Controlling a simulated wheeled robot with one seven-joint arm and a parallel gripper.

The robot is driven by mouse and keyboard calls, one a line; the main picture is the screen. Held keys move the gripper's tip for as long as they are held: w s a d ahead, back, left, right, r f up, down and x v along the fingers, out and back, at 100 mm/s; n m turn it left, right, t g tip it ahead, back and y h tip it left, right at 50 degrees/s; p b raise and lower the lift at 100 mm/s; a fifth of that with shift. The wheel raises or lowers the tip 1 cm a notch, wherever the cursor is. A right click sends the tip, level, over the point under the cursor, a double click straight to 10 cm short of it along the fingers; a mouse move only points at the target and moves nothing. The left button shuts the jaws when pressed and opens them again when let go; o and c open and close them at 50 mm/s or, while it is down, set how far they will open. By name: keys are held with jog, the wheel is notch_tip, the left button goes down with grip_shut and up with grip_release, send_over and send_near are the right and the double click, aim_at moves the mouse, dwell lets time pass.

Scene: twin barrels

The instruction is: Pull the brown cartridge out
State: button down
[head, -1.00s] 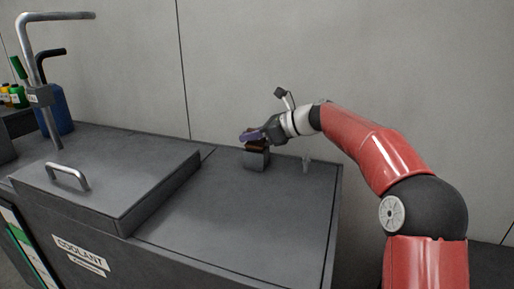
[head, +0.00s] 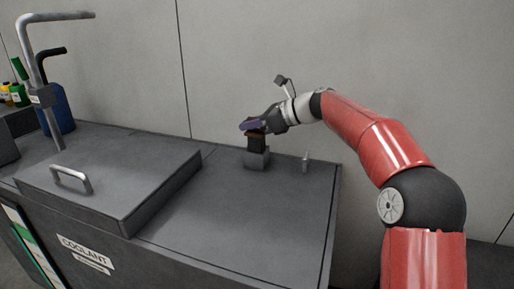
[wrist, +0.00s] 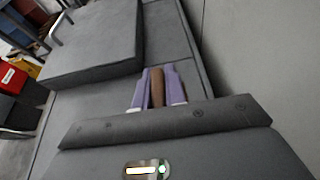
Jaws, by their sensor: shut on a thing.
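The brown cartridge (head: 257,134) has a brown top and a darker lower part. It stands upright above the small grey block (head: 257,159) on the machine top. Its dark lower part shows between my gripper and the block; whether its bottom end is still inside the block cannot be told. My gripper (head: 250,125), with purple fingers, is shut on the cartridge's top from the right side. In the wrist view, the brown top (wrist: 157,90) sits between the two purple fingers.
A raised grey lid (head: 110,185) with a metal handle lies to the left. A small metal peg (head: 306,162) stands right of the block. A bent pipe (head: 42,90) and a blue container (head: 60,108) stand at the far left. The wall is close behind.

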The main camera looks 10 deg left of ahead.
jog(key=shift+r, duration=3.15)
